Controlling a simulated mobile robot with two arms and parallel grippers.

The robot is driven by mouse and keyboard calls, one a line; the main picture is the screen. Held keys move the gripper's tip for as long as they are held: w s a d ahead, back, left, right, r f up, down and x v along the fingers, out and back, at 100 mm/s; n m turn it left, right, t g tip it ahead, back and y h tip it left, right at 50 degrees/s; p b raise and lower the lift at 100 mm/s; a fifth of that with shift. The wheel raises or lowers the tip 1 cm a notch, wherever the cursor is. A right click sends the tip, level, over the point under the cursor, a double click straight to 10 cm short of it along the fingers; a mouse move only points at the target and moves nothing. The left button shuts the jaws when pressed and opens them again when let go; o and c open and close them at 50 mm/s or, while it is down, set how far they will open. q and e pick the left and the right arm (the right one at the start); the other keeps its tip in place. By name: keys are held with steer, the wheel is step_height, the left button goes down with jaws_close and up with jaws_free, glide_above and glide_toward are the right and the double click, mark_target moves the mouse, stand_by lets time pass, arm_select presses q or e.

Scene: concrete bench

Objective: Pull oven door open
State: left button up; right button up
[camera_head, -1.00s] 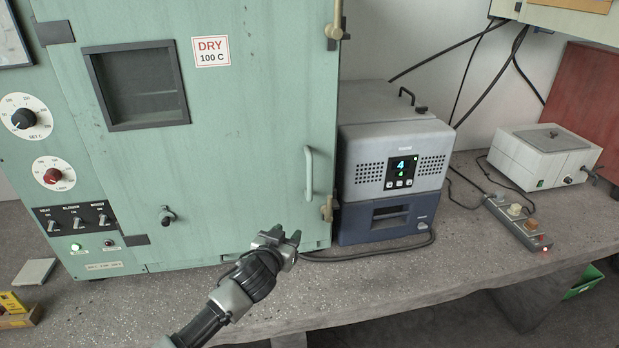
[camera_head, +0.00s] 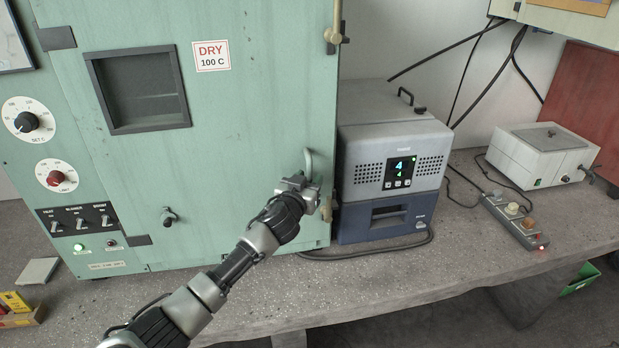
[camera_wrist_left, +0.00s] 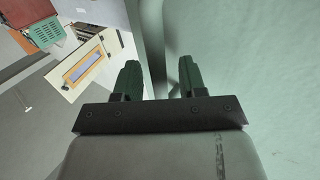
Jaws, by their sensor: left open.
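The pale green oven door (camera_head: 240,130) is shut, with a small dark window and a "DRY 100 C" label. Its vertical handle (camera_head: 309,160) is near the door's right edge; its lower part is hidden behind my left gripper (camera_head: 305,186). The gripper is open at the handle's lower part. In the left wrist view the two dark fingers of my left gripper (camera_wrist_left: 160,78) are apart, with a pale green strip running between them. I cannot tell whether that strip is the handle or the door edge, or whether the fingers touch it. My right gripper is not in view.
A grey-blue device (camera_head: 385,215) stands close to the right of the oven, with a black cable in front. The concrete bench (camera_head: 400,285) is clear in front. A white box (camera_head: 545,160) stands far right.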

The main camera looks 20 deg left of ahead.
arm_select(q)
steer(key=shift+w, duration=0.4)
jaws_close()
steer(key=shift+s, duration=0.1)
